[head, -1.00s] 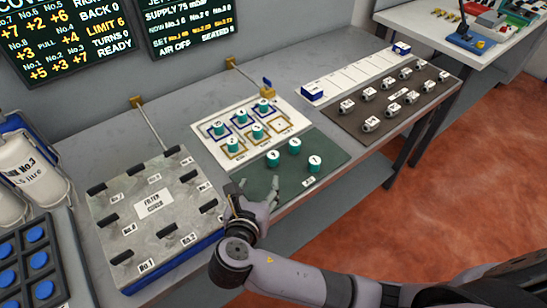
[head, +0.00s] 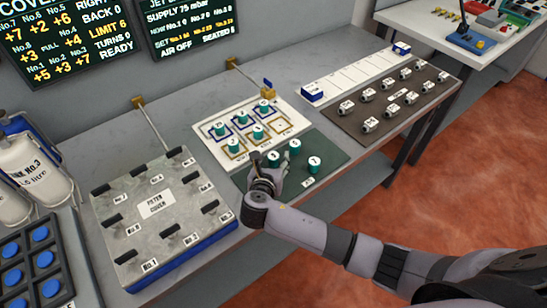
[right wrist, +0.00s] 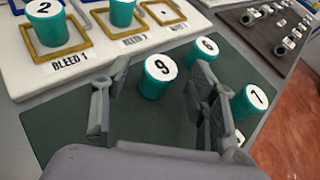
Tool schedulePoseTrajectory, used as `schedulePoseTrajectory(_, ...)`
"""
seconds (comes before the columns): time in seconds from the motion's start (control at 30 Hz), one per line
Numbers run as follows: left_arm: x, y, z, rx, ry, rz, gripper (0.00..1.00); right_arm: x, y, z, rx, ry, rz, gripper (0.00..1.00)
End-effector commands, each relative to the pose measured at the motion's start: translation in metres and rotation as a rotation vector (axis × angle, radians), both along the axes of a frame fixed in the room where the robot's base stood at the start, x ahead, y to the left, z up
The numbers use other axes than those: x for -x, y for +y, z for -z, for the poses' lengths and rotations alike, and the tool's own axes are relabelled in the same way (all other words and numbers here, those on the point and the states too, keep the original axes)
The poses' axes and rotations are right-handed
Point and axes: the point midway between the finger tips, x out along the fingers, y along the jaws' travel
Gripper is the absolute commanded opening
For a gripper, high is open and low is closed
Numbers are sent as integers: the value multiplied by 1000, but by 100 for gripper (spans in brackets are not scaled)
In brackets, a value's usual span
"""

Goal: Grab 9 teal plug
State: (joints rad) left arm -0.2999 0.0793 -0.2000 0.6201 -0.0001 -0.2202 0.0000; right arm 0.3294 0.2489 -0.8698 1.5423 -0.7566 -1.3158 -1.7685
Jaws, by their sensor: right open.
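The teal plug marked 9 (right wrist: 157,78) stands upright on the dark green mat (head: 327,153). In the head view it is the left one of the mat's plugs (head: 274,159). My right gripper (head: 272,172) is low over the mat, just in front of this plug. In the right wrist view its two fingers (right wrist: 162,108) are spread apart, with plug 9 beyond and between them, not held. The teal plug marked 6 (right wrist: 205,49) stands behind the right finger, and the one marked 1 (right wrist: 254,101) is right of it. My left gripper is not in view.
A white board (head: 204,153) with outlined places and several teal plugs lies behind the mat. A grey filter cover plate (head: 116,232) is at left. A brown mat (head: 428,97) with several small parts is at right.

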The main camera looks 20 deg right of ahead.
Motion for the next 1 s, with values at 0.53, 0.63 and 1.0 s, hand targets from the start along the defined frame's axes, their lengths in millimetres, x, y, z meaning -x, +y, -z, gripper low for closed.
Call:
schedulePoseTrajectory(0.53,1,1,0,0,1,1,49,-5,-2,3,-2,1,0,38)
schedulePoseTrajectory(0.63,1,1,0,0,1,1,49,-4,-2,3,-2,1,0,31)
schedulePoseTrajectory(1.0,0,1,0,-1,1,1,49,-4,-2,3,-2,1,0,6)
